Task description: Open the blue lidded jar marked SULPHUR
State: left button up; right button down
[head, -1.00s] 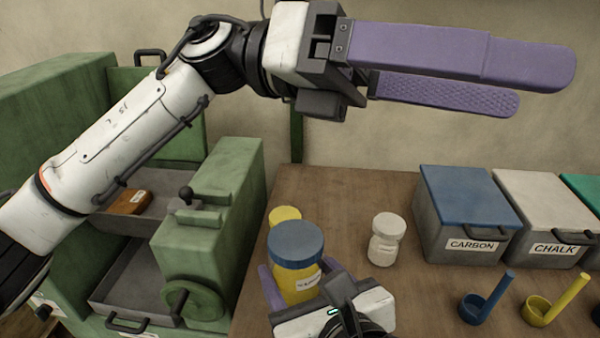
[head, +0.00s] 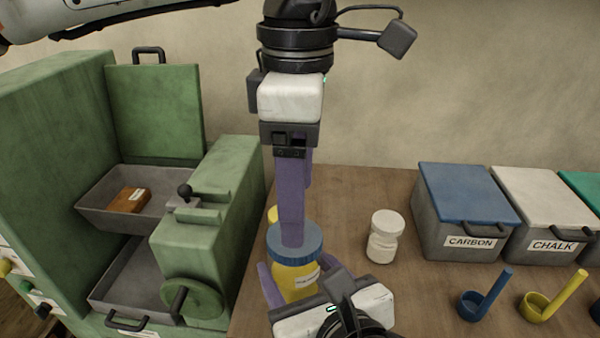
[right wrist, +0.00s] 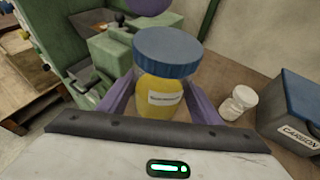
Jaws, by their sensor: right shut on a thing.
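The jar (head: 290,280) has a yellow body, a ribbed blue lid (head: 312,238) and a white label too small to read. It stands upright on the table, and its lid is on. My right gripper (head: 294,272) is shut on the jar's body from the near side; the right wrist view shows the jar (right wrist: 158,92) between its purple fingers. My left gripper (head: 291,240) points down over the lid, its fingers nearly in line, so their opening is hidden. In the right wrist view a purple fingertip (right wrist: 147,6) shows above the lid, apart from it.
Lidded bins marked CARBON (head: 470,243) and CHALK (head: 553,246), a blue scoop (head: 478,303) and a yellow scoop (head: 540,312) are farther right. A green machine (head: 210,235) stands left.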

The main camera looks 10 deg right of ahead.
aim_at(295, 264)
pick_arm(q)
jog(key=shift+f, duration=2.8)
jog(key=c, duration=1.1)
jog(key=n, duration=0.6)
jog(key=shift+w+r, duration=0.1)
jog(key=shift+w, duration=0.15)
jog(key=shift+r, duration=0.2)
jog(key=shift+s+r, duration=0.1)
jog(key=shift+r, duration=0.75)
